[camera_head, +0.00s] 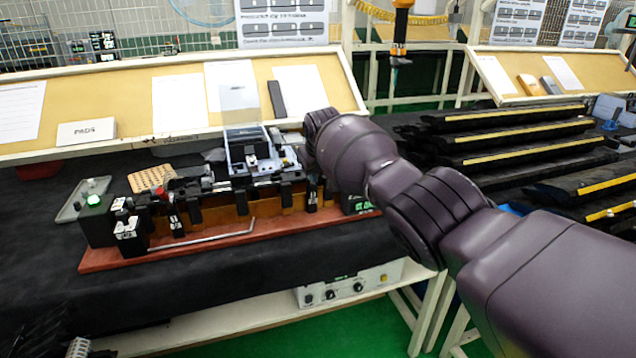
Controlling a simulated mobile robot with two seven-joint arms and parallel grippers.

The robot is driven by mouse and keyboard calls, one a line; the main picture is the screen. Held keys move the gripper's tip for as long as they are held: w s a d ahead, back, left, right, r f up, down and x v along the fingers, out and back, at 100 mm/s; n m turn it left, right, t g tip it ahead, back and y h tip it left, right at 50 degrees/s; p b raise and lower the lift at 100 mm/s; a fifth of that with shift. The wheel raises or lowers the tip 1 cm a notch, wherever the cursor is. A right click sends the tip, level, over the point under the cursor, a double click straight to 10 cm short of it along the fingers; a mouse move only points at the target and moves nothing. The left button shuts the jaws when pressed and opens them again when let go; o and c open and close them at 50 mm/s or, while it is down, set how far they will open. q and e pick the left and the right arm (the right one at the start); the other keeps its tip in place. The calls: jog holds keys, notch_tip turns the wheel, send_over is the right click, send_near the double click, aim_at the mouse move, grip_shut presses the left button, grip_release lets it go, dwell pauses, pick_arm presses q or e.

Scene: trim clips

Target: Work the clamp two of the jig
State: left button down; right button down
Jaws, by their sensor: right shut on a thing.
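The jig (215,232) is a long reddish-brown base with a row of black blocks and clamps, lying on the dark bench. A black block with a lit green button (94,201) stands at its left end. A black clamp (312,196) stands near its right end; I cannot read which clamp is number two. My right gripper (300,154) is at the back of the jig's right part, shut on what looks like a clamp part there. My wrist hides most of the fingers and the held part.
A silver rod (203,237) lies along the jig's front. Dark trim strips with yellow edges (520,140) fill the right. The bench front is clear.

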jog(key=shift+w+a+g+b, duration=0.1)
jog(key=shift+w+g+b, duration=0.1)
jog(key=shift+g+b, duration=0.3)
pick_arm(q)
jog(key=shift+w+f, duration=0.15)
jog(key=shift+f, duration=0.6)
pick_arm(e)
jog(key=shift+r, duration=0.2)
jog(key=c, duration=1.1)
grip_release()
jog(key=shift+w, duration=0.1)
pick_arm(q)
jog(key=shift+w, duration=0.15)
pick_arm(e)
jog(key=shift+r, duration=0.1)
jog(key=shift+r, duration=0.25)
pick_arm(q)
notch_tip(320, 180, up, 7)
jog(key=w+p, duration=0.1)
jog(key=p, duration=0.5)
jog(key=shift+a+t, duration=0.15)
jog(key=shift+t, duration=0.15)
pick_arm(e)
jog(key=shift+v, duration=5.05)
